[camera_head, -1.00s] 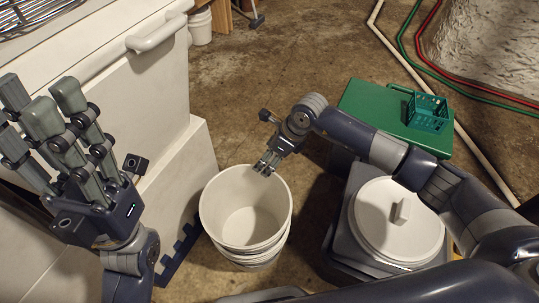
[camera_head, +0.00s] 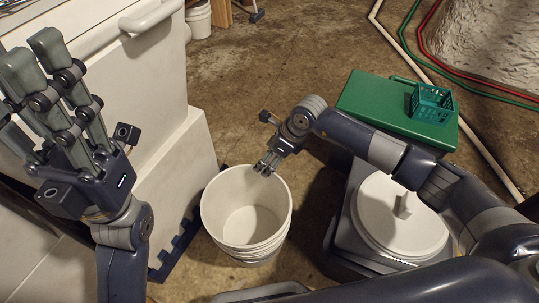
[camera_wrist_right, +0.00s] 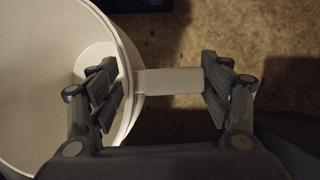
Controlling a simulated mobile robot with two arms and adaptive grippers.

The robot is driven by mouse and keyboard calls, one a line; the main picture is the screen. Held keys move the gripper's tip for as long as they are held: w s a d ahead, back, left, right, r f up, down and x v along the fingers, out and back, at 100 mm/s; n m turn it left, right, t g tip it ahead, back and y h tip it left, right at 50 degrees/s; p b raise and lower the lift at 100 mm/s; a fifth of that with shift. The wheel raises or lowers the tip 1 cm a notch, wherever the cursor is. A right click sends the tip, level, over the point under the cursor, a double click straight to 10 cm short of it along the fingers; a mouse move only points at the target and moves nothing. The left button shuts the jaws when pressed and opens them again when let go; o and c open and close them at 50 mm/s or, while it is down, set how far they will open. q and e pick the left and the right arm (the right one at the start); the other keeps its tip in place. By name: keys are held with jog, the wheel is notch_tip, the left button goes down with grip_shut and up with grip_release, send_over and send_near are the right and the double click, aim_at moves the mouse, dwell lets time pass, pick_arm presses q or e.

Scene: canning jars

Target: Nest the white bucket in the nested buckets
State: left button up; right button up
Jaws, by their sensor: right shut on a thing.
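A white bucket (camera_head: 216,212) stands upright, mouth up, at the middle bottom of the head view. Several rim-like rings (camera_head: 258,254) show under it; I cannot tell whether they are ridges of this bucket or rims of nested buckets. My right gripper (camera_head: 266,166) is at its far rim. In the right wrist view, the gripper (camera_wrist_right: 160,85) is shut on the bucket (camera_wrist_right: 128,50), one finger inside the rim and one outside, with a pale tab (camera_wrist_right: 170,80) between them. My left gripper (camera_head: 30,62) is open and empty at the left, fingers up.
More white buckets (camera_head: 198,22) stand far off at the top. A white cabinet (camera_head: 175,165) is at the left. At the right are a round white lid (camera_head: 375,215) and a green box (camera_head: 370,98) with a teal basket (camera_head: 431,103). Bare floor lies beyond the bucket.

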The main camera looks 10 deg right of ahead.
dwell(0.3)
jog(key=shift+f+b, duration=0.6)
jog(key=shift+f, duration=0.2)
jog(key=o, duration=1.8)
jog(key=shift+c, duration=0.2)
jog(key=v, duration=1.2)
jog(key=shift+s, duration=0.1)
